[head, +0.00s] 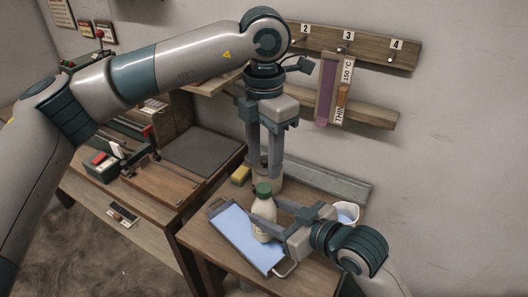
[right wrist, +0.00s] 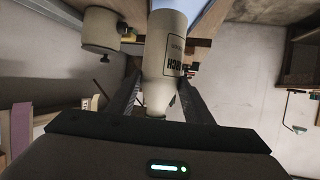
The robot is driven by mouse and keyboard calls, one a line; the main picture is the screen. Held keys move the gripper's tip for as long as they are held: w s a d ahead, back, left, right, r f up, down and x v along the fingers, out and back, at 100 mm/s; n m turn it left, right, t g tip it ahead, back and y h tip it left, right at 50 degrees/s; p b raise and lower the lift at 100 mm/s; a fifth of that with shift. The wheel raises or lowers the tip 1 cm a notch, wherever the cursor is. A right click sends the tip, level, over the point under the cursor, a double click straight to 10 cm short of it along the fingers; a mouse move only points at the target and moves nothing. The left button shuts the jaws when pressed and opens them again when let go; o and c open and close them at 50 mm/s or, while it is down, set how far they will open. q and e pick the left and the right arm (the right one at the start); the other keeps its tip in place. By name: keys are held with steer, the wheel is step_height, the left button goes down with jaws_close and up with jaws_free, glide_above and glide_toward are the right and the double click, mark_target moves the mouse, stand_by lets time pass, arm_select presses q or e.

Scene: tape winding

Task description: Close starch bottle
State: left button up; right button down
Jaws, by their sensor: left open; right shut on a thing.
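The starch bottle (head: 264,222) is cream-coloured and stands upright at the blue tray's right side. A green cap (head: 263,189) sits on its top; how tightly it is seated I cannot tell. My right gripper (head: 264,212) is shut around the bottle's upper body from the right. The right wrist view shows the bottle (right wrist: 166,50) upside down in the picture, with part of its label, between the fingers; the cap is hidden there. My left gripper (head: 264,170) points down, open, with its fingertips just above and behind the cap, apparently empty.
The blue tray (head: 232,222) lies on the small wooden table. A white jug (head: 347,211) stands at right, near my right wrist. A numbered rack (head: 370,52) hangs on the wall.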

mark_target(264, 187)
arm_select(q)
steer(key=shift+f, duration=3.6)
steer(key=shift+c, duration=0.4)
jaws_close()
steer(key=shift+o, duration=1.1)
jaws_free()
steer(key=shift+r, duration=0.15)
step_height(264, 187, up, 12)
